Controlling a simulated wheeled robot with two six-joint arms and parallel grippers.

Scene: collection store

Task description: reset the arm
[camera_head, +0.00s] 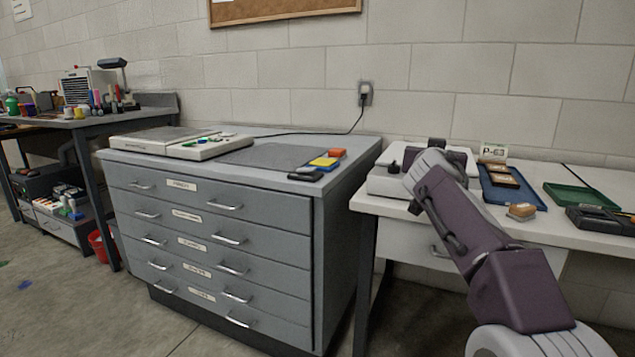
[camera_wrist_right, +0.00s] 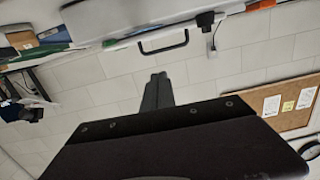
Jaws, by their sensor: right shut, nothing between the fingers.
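My right arm comes in from the lower right in the head view and reaches up over the front edge of the white table (camera_head: 408,207). Its gripper (camera_head: 436,145) is at the far end, in front of a white device (camera_head: 386,181), and is mostly hidden behind the wrist. In the right wrist view the two dark fingers (camera_wrist_right: 157,85) are together, with nothing between them. That view is turned over, with the wall behind the fingers and the table edge at the top. My left arm and gripper are not in view.
Floor (camera_head: 60,300) is open at the lower left.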

